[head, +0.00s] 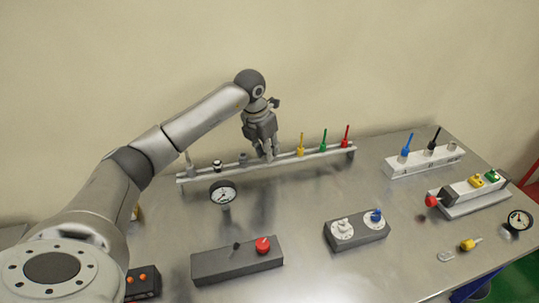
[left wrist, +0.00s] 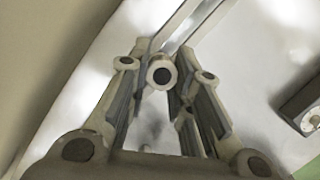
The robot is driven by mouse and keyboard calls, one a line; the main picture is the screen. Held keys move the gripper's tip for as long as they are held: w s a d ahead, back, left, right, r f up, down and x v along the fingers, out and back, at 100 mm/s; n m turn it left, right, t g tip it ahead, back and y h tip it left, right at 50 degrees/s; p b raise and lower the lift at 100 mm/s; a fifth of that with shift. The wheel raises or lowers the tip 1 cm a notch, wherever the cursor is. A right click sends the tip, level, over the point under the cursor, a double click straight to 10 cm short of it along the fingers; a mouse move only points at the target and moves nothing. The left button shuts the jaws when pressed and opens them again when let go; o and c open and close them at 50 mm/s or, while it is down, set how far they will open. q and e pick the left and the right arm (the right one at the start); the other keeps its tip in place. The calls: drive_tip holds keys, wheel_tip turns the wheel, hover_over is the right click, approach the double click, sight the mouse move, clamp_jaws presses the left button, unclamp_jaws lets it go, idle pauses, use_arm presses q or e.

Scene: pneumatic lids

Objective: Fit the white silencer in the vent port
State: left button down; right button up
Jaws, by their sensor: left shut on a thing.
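My left gripper (head: 267,154) is at the long rail (head: 328,152), just left of the yellow piece, with its fingers pointing down. In the left wrist view its fingers (left wrist: 156,88) close around a pale round piece (left wrist: 161,72) with a dark centre. This may be the white silencer, but its colour is not certain. In the head view the fingers mostly hide it, and I cannot tell whether it sits in the rail or is clear of it. I cannot pick out the vent port for sure. My right gripper is not in view.
Yellow (head: 300,146), green (head: 323,141) and red (head: 346,136) pieces stand on the rail right of my gripper. A gauge (head: 223,192) stands in front. A switch box (head: 236,263), a dial box (head: 357,230) and a white block (head: 424,161) stand nearby. The table centre is clear.

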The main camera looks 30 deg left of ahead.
use_arm(q)
drive_tip(key=shift+r+p, duration=1.15)
drive_tip(key=shift+r, duration=0.75)
